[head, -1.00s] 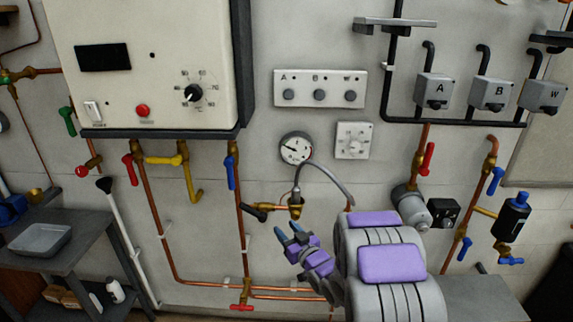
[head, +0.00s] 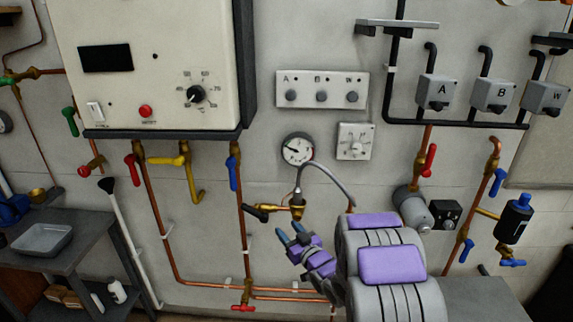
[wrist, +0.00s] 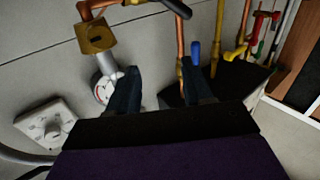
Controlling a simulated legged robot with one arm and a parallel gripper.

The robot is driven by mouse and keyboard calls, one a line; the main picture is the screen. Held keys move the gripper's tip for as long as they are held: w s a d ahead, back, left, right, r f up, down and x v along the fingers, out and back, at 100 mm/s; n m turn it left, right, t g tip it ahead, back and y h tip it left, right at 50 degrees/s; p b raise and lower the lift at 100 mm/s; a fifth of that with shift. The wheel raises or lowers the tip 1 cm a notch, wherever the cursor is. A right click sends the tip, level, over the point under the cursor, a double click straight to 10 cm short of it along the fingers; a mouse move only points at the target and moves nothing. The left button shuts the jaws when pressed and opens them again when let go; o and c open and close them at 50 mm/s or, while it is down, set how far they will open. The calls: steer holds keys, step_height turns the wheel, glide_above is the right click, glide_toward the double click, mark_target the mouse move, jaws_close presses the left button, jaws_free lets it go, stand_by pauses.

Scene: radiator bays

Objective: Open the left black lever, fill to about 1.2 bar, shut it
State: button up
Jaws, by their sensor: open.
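The left black lever (head: 257,213) sits on the brass valve (head: 297,207) at the lower end of the grey hose (head: 330,170). It points left, roughly along the short copper pipe. In the wrist view a dark lever (wrist: 178,8) shows at the top edge beside the brass fitting (wrist: 95,37). The round pressure gauge (head: 297,149) hangs above the valve; its dark needle points left, and its figures are too small to read. My gripper (head: 291,231) is open and empty, just below the valve and apart from the lever. Its fingers (wrist: 160,92) are spread in the wrist view.
The boiler (head: 150,65) is at upper left. Its blue lever (head: 233,174) and yellow lever (head: 168,160) hang from pipes left of the valve. A copper pipe (head: 240,235) runs down close by. A grey bench (head: 85,240) stands at lower left.

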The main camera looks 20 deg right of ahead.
mark_target(252, 213)
steer(key=w+a+f+n+y, duration=0.1)
steer(key=w+a+n, duration=0.2)
steer(key=w, duration=0.2)
steer(key=w+a+f+n+g+y+b, duration=0.1)
steer(key=w+a+n, duration=0.2)
steer(key=w, duration=0.3)
steer(key=w+a+f+n+g+y+b, duration=0.1)
steer(key=w+a+n+y, duration=0.1)
steer(key=w+n, duration=0.3)
steer(key=shift+w+a+f, duration=0.3)
steer(key=shift+a+f, duration=0.1)
steer(key=shift+a, duration=0.25)
steer(key=shift+x, duration=0.85)
steer(key=shift+r, duration=0.15)
jaws_close()
